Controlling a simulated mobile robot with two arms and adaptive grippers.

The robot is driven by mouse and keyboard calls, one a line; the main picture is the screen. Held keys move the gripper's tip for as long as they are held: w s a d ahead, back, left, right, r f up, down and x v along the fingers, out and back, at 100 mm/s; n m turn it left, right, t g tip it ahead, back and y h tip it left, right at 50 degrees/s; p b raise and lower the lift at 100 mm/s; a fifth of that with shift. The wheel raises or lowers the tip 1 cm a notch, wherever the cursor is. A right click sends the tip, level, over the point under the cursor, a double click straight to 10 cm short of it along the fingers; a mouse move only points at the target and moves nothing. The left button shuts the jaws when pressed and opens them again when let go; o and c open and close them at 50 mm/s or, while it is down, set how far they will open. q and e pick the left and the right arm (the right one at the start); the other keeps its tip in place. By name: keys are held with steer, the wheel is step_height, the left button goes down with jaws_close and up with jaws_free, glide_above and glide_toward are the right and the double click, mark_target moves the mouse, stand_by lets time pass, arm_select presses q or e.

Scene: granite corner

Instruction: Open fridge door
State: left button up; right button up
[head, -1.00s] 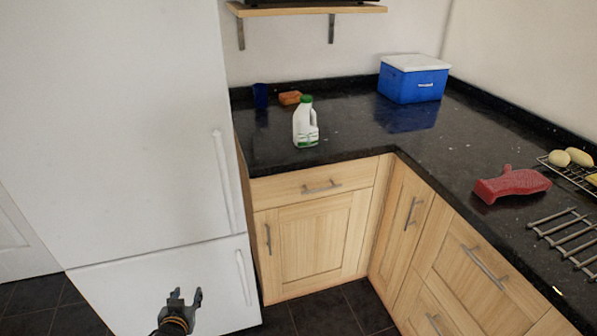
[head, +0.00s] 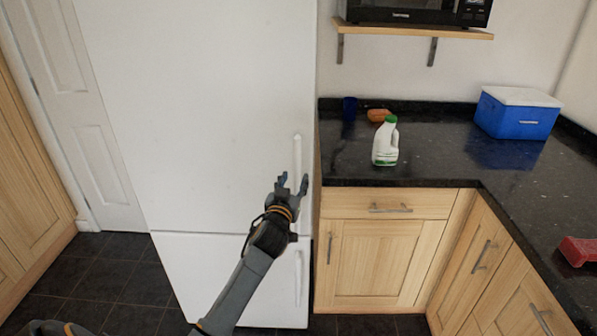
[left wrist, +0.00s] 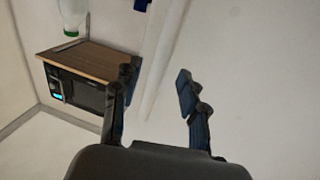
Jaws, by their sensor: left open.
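The tall white fridge (head: 200,110) stands left of the counter in the head view. Its upper and lower doors both look shut. The upper door handle (head: 298,155) is a white vertical bar near the right edge. The lower door handle (head: 298,275) sits below it. My left gripper (head: 293,182) is open in front of the upper handle's lower part and hides some of it. In the left wrist view, a pale strip that looks like the handle (left wrist: 165,70) runs between the open fingers of the gripper (left wrist: 157,78). I cannot tell whether they touch. My right gripper is out of view.
A microwave (head: 415,12) sits on a shelf above. Dark tiled floor (head: 100,270) is free at the lower left.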

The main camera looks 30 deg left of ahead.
mark_target(297, 175)
arm_select(q)
steer(key=shift+x, duration=2.3)
jaws_close()
